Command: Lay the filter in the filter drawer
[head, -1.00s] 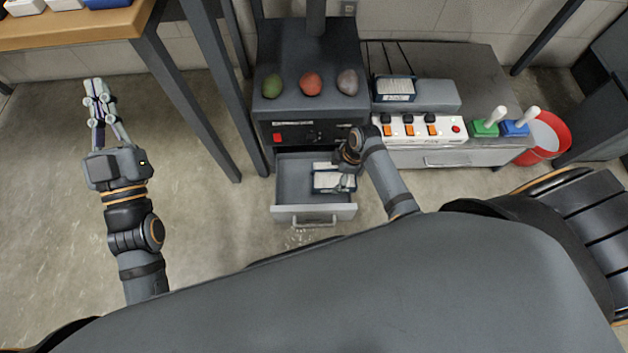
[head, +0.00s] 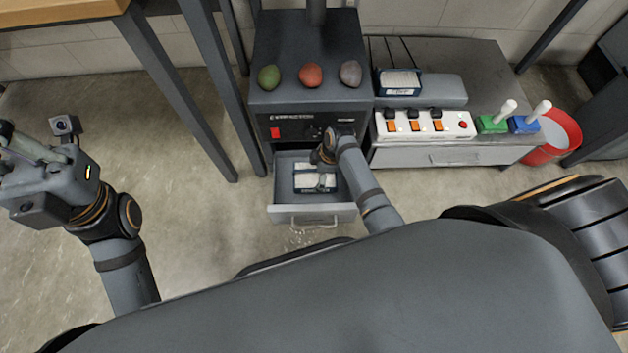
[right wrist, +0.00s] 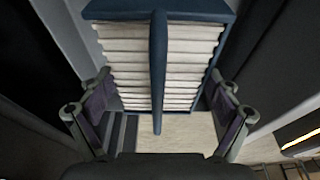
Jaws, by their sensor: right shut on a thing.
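The filter drawer (head: 320,214) is pulled out at the front of a dark grey cabinet. The filter (head: 315,181), white with a dark blue frame, is in the drawer's opening; whether it rests on the floor is unclear. In the right wrist view, the filter (right wrist: 190,65) shows pale pleats and a blue centre bar. My right gripper (head: 322,166) reaches over the drawer and partly hides the filter. Its fingers (right wrist: 158,118) are shut on the filter's two sides. My left gripper (head: 15,150) is at the left picture edge, partly cut off, away from the drawer.
Green, red and grey lumps (head: 311,75) sit on the cabinet (head: 290,100). A similar blue and white block (head: 400,83), a switch panel (head: 424,125) and green and blue handled blocks (head: 508,122) are on the right-hand bench. A red bucket (head: 560,138) stands farther right. Table legs (head: 185,90) stand left.

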